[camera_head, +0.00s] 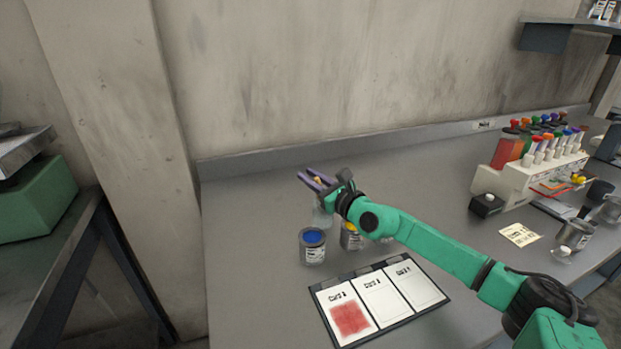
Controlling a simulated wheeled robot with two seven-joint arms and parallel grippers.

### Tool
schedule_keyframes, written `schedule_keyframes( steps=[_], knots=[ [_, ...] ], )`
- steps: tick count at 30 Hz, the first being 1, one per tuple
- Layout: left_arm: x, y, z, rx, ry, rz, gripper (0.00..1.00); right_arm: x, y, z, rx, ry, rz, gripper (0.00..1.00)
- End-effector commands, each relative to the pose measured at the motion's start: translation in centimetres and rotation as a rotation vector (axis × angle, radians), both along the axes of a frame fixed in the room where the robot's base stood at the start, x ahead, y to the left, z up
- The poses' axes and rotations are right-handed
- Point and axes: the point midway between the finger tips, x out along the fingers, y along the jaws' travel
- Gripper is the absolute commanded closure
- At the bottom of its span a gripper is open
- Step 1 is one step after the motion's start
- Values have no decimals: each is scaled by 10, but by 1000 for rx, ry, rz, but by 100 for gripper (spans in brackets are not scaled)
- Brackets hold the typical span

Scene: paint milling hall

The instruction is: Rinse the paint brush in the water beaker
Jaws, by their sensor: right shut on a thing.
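My right gripper (317,180) reaches in from the right over the grey bench and is shut. Between its purple fingers a small yellowish piece shows, which I take to be the paint brush (319,181). The brush's lower part and its bristles cannot be made out. A clear glass vessel, apparently the water beaker (320,217), stands just below the gripper, partly hidden by my arm. I cannot tell whether the brush tip is inside it or above it. My left gripper is not in view.
A blue paint can (313,251) and a yellow one (350,239) stand in front of the beaker. A card board (352,341) lies nearer, its first card painted red. A tube rack (512,182) stands at right. The bench's left part is clear.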

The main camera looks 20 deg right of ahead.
Motion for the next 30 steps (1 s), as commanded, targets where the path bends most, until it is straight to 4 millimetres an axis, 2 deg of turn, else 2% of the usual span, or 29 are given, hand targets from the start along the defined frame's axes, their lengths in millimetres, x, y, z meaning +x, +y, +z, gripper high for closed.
schedule_keyframes(
  steps=[1,24,30],
  knots=[
    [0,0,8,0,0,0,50,0,0,8,0,0,0,100],
    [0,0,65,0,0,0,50,0,0,66,0,0,0,100],
    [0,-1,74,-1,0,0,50,0,0,74,0,0,0,100]
  ],
)
